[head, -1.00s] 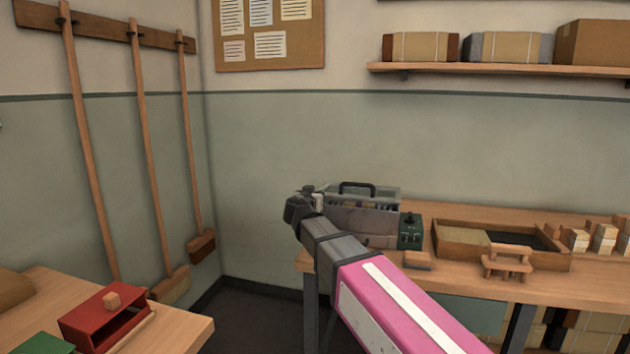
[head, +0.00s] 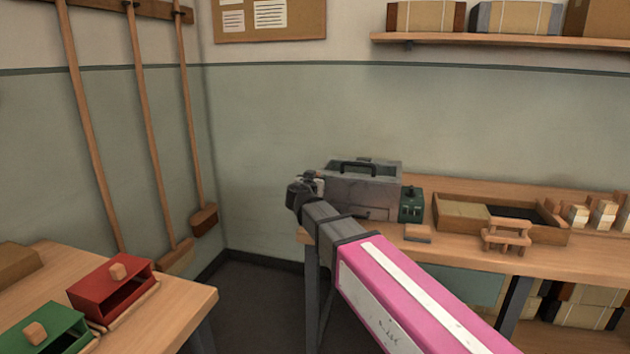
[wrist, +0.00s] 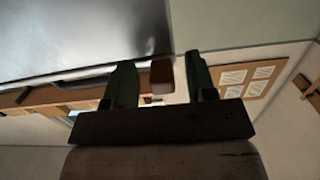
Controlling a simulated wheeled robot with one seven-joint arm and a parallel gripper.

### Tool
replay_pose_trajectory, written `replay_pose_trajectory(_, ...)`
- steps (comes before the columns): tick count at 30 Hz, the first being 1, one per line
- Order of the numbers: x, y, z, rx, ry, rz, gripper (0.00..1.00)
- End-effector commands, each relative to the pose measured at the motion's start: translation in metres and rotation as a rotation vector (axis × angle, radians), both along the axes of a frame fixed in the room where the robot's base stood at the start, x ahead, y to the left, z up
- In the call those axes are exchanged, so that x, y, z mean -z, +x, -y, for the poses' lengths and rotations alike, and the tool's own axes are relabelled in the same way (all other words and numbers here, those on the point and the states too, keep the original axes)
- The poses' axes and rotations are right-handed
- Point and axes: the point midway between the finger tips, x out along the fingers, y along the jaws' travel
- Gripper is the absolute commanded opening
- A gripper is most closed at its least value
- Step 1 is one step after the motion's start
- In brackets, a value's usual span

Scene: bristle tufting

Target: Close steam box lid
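The grey metal steam box (head: 362,197) stands at the left end of the back bench, with a dark arched handle (head: 357,167) at its top. A plain grey panel spans its upper front. I cannot tell if the lid sits fully flush. My gripper (head: 313,178) is at the box's left edge, with its fingers mostly hidden by my wrist. In the wrist view my gripper (wrist: 162,82) has its two dark green fingers apart. A red-brown block shape (wrist: 162,75) shows between them, with gaps on both sides. A large shiny grey surface (wrist: 80,35) fills the upper left.
A small green box (head: 411,205) stands right of the steam box. A wooden tray (head: 465,231) and small wooden stand (head: 506,234) are farther right. Red (head: 112,285) and green (head: 45,330) boxes sit on the left table.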

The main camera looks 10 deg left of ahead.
Motion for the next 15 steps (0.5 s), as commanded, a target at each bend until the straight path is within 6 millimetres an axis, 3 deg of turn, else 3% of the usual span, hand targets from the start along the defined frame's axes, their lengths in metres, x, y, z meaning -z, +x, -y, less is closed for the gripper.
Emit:
replay_pose_trajectory(8, -0.002, -0.003, 0.0, -0.001, 0.0, 0.003, 0.51)
replay_pose_trajectory(15, -0.004, -0.036, 0.0, -0.002, 0.0, 0.004, 0.51)
